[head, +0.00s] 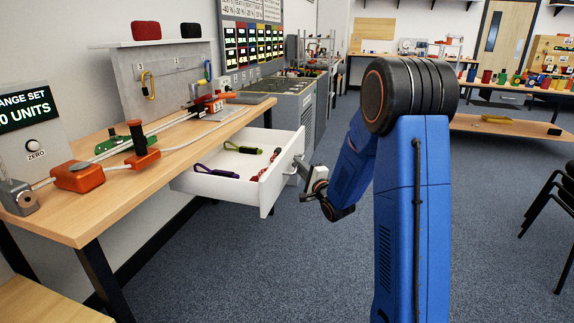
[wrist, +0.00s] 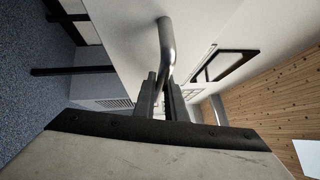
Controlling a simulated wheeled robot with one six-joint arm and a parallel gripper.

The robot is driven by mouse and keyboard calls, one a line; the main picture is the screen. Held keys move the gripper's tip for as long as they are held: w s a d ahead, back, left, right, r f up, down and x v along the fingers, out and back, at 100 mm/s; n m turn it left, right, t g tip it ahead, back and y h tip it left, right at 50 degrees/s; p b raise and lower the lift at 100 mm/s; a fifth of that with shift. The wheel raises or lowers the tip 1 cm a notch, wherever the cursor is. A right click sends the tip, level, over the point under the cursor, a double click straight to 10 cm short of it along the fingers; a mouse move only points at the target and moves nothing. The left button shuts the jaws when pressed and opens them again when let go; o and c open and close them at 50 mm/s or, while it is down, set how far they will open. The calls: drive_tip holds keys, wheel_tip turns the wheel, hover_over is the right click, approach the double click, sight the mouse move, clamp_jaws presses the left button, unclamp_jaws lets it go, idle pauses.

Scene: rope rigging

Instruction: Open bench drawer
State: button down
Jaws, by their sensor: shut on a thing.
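The white bench drawer (head: 263,197) is pulled out from under the wooden bench (head: 88,210). Inside it lie a purple-handled item (head: 216,172), a green-handled item (head: 243,150) and a red-and-white item (head: 268,164). My gripper (head: 303,166) is at the drawer's front face, on the right side of the drawer. In the wrist view my gripper (wrist: 165,95) is shut on the curved metal drawer handle (wrist: 166,45). The white drawer front (wrist: 120,35) fills much of that view.
On the bench stand orange blocks (head: 78,176) with rope, a green clamp (head: 118,142) and a grey display box (head: 30,125). Grey cabinets (head: 285,105) stand beyond the drawer. Open carpet floor lies to the right, with a dark chair (head: 560,200) at the far right.

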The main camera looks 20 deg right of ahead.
drive_tip(key=shift+s+d, duration=0.4)
drive_tip(key=shift+d, duration=0.15)
drive_tip(key=c, duration=2.1)
unclamp_jaws()
